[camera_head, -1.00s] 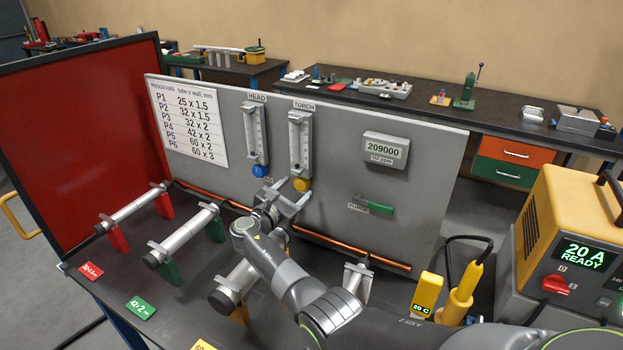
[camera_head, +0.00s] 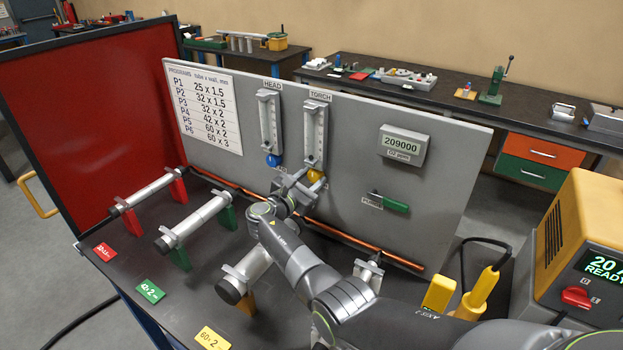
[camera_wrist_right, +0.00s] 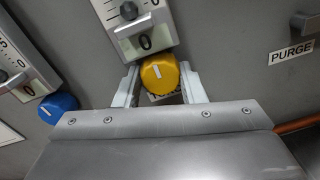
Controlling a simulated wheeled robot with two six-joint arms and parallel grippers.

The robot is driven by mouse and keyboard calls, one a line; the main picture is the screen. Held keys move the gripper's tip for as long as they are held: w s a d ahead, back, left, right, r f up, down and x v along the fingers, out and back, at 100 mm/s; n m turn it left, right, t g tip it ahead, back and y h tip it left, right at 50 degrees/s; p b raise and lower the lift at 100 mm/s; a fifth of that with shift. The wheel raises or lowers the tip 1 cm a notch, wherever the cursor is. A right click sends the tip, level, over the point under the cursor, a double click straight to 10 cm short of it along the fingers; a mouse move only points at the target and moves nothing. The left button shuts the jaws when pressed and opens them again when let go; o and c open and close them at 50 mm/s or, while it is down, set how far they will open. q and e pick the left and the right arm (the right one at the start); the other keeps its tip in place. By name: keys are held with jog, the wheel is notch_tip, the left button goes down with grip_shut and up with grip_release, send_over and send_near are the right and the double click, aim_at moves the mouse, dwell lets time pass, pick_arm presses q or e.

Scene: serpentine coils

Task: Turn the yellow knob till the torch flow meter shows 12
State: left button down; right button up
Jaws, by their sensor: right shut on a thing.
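The yellow knob (camera_wrist_right: 160,73) sits under the torch flow meter (camera_head: 315,132) on the grey panel. It also shows in the head view (camera_head: 316,176), partly covered by my right gripper. My right gripper (camera_wrist_right: 162,82) is shut on the yellow knob, one finger on each side. The white mark on the knob points nearly up, leaning slightly left in the wrist view. A dark ball shows in the lower part of the torch tube in the wrist view, near the 0 at its foot. The exact reading is too small to tell. My left gripper is not in view.
The head flow meter (camera_head: 270,122) with its blue knob (camera_head: 273,160) stands just left of the torch meter. A green purge lever (camera_head: 394,204) and a display reading 209000 (camera_head: 403,145) are to the right. Tubes (camera_head: 195,222) on stands lie in front of the panel.

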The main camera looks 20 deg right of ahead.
jog(key=shift+f+m+b, duration=0.1)
jog(key=shift+m+b, duration=0.6)
jog(key=shift+b, duration=0.15)
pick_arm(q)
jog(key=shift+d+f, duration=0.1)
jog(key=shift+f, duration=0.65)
pick_arm(e)
jog(key=o, duration=1)
